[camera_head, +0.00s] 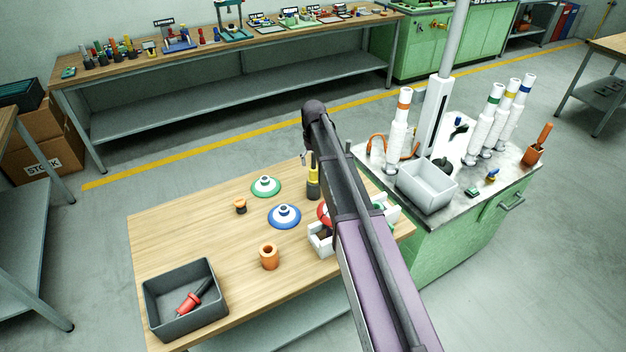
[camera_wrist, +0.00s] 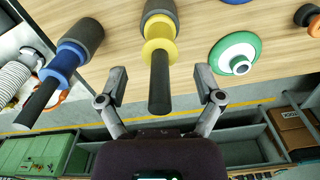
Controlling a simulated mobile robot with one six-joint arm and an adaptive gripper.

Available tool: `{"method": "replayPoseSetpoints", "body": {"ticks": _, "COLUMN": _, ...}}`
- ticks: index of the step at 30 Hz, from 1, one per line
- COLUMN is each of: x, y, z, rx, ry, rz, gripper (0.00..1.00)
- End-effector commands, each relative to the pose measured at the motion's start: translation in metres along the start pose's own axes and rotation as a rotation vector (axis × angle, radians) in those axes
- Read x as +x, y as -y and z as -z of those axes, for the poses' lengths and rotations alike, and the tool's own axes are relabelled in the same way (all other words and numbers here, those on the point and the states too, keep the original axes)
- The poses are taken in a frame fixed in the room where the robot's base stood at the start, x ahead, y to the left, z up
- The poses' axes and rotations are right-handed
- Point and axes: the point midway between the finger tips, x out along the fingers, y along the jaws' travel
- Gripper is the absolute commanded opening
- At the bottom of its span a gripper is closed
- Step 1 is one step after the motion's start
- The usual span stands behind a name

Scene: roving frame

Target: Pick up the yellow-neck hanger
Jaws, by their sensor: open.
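The yellow-neck hanger (camera_wrist: 160,45) shows in the wrist view as a dark grey body with a yellow collar and a black stem reaching toward my gripper (camera_wrist: 162,84). My gripper is open, with one finger on each side of the black stem in the picture; I see no clear contact. In the head view the yellow-neck hanger (camera_head: 313,180) stands on the wooden table beside my arm, partly hidden by it. In that view my gripper is mostly hidden. A similar blue-neck hanger (camera_wrist: 68,58) stands to the left in the wrist view.
A green disc (camera_head: 265,186), a blue disc (camera_head: 284,216), a small orange-topped piece (camera_head: 240,206) and an orange cylinder (camera_head: 268,257) stand nearby. A dark bin (camera_head: 152,306) is at the table's front left. A white tray (camera_head: 320,244) is partly behind my arm. The table's left middle is clear.

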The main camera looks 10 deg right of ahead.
Motion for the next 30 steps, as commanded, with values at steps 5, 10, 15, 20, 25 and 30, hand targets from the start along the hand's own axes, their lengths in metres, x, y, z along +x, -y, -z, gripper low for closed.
{"method": "replayPoseSetpoints", "body": {"ticks": 5, "x": 0.016, "y": 0.000, "z": 0.000, "rx": 0.000, "ry": 0.000, "rz": 0.000, "gripper": 0.85}}
{"method": "replayPoseSetpoints", "body": {"ticks": 10, "x": 0.020, "y": -0.001, "z": 0.000, "rx": 0.001, "ry": 0.000, "rz": 0.000, "gripper": 0.85}}
{"method": "replayPoseSetpoints", "body": {"ticks": 15, "x": 0.020, "y": -0.001, "z": 0.000, "rx": 0.001, "ry": 0.000, "rz": 0.000, "gripper": 0.85}}
{"method": "replayPoseSetpoints", "body": {"ticks": 20, "x": 0.020, "y": -0.001, "z": 0.000, "rx": 0.001, "ry": 0.000, "rz": 0.000, "gripper": 0.85}}
{"method": "replayPoseSetpoints", "body": {"ticks": 25, "x": 0.020, "y": -0.001, "z": 0.000, "rx": 0.001, "ry": 0.000, "rz": 0.000, "gripper": 0.85}}
{"method": "replayPoseSetpoints", "body": {"ticks": 30, "x": 0.020, "y": -0.001, "z": 0.000, "rx": 0.002, "ry": 0.000, "rz": 0.000, "gripper": 0.70}}
